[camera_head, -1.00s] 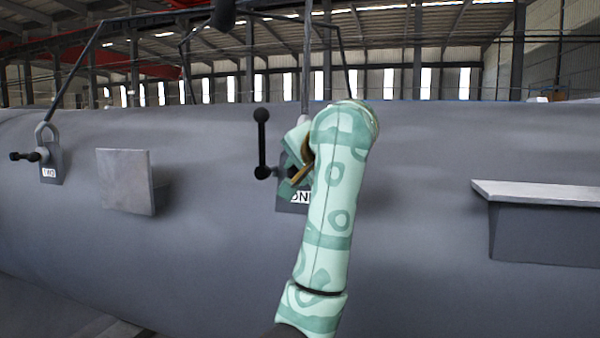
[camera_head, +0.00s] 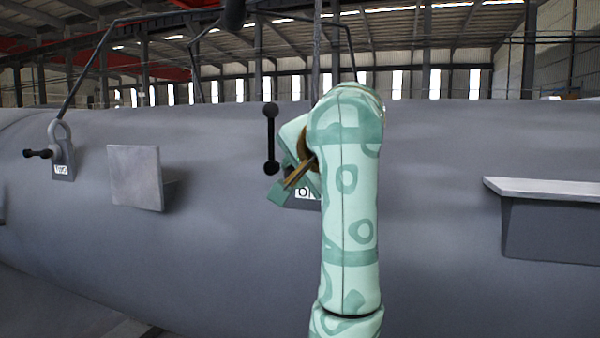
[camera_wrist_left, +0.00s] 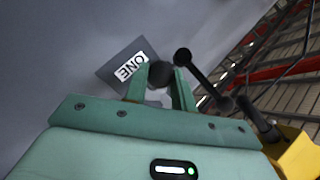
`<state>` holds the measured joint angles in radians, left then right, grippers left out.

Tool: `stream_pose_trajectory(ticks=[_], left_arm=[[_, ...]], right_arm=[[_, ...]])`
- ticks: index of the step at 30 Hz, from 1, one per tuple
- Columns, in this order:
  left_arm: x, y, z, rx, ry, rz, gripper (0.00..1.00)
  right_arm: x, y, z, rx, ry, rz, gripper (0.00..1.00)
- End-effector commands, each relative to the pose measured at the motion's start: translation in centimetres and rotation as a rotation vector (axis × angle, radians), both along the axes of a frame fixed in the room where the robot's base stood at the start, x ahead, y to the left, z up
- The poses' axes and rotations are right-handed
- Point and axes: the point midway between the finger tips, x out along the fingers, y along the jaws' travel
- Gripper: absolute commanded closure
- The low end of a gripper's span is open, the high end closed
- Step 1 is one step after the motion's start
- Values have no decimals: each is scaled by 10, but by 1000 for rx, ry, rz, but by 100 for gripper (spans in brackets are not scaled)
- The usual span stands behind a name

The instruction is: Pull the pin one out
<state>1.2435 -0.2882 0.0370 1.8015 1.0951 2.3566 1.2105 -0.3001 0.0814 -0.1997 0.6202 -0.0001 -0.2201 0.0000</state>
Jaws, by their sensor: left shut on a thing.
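Pin one has a black bar handle (camera_head: 270,135) with a ball at each end, upright in the head view. It stands just left of my left gripper (camera_head: 293,178), at the grey bracket with the partly covered ONE label (camera_head: 305,193). In the wrist view the left gripper (camera_wrist_left: 160,88) is shut on pin one, with a dark round part (camera_wrist_left: 160,73) between its fingers. The bar handle (camera_wrist_left: 203,80) sticks out beside the right finger. The ONE label (camera_wrist_left: 130,66) is clear there. How deep the pin sits is hidden. My right gripper is not in view.
The bracket labelled TWO (camera_head: 62,169) holds a similar black pin (camera_head: 38,154) at the left. A square grey plate (camera_head: 135,177) and a ledge (camera_head: 545,190) stick out of the big grey shell (camera_head: 440,150). Sling rods (camera_head: 92,75) run above.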

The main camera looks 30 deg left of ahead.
Motion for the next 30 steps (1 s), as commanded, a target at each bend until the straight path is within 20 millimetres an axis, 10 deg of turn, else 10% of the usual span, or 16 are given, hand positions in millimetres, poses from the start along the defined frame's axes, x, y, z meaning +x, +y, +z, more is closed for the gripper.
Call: stream_pose_trajectory(ticks=[30], left_arm=[[-31, -9, -17, 2, 3, 13, 100]], right_arm=[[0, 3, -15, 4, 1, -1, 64]])
